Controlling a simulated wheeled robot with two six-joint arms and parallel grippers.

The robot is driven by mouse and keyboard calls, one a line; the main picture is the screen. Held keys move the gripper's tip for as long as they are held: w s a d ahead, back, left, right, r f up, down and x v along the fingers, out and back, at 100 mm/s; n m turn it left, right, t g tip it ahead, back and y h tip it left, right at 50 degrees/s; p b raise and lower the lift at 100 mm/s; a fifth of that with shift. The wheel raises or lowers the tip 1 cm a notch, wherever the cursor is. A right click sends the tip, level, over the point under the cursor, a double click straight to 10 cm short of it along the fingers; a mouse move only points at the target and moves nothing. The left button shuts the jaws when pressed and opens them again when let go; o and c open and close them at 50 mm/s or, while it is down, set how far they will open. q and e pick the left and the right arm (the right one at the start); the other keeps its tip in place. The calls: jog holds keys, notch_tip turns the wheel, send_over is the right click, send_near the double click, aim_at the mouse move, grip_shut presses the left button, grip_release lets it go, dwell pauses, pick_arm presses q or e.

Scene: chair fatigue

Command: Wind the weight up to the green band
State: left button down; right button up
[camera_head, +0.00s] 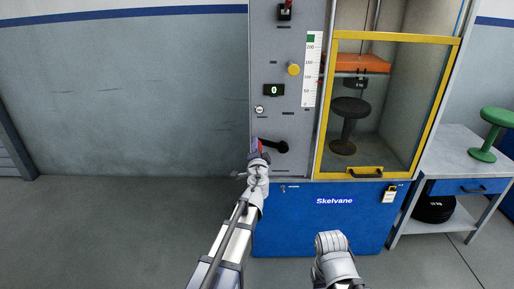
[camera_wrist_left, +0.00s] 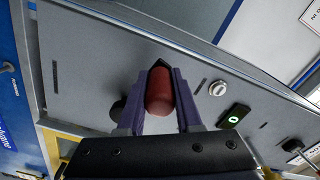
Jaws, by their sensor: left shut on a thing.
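My left gripper (camera_head: 259,157) is shut on the red crank handle (camera_wrist_left: 160,93), with a dark finger on each side of it. The black crank (camera_head: 277,145) is on the grey machine panel, its hub to the right of the gripper. The orange weight (camera_head: 362,63) hangs high inside the yellow-framed case, above a black stool (camera_head: 348,124). The white scale (camera_head: 311,75) stands left of the case. Its green band (camera_head: 310,38) is at the top, above the weight's level in the picture. My right gripper's fingers do not show; only part of my right arm is visible at the bottom.
A yellow knob (camera_head: 293,69), a display reading 0 (camera_head: 274,90) and a key switch (camera_head: 259,109) are above the crank. The yellow-framed door (camera_head: 321,120) appears closed. A side table (camera_head: 456,151) with a green stool (camera_head: 490,134) stands right. Floor at left is clear.

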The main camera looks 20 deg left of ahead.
pick_arm(q)
jog(key=r+m, duration=0.1)
jog(key=r+m+p, duration=0.1)
jog(key=d+m+p, duration=0.1)
jog(key=shift+w+r, duration=0.25)
jog(key=shift+r, duration=0.15)
jog(key=w+d+r+m+p, duration=0.1)
jog(key=w+d+m, duration=0.1)
jog(key=d+m, duration=0.65)
jog(key=w+d+r+m+p, duration=0.1)
jog(key=w+d+m, duration=0.1)
jog(key=d+m, duration=0.65)
notch_tip(320, 180, down, 11)
jog(key=m+b, duration=1.1)
jog(key=m, duration=0.5)
jog(key=shift+w+d, duration=0.35)
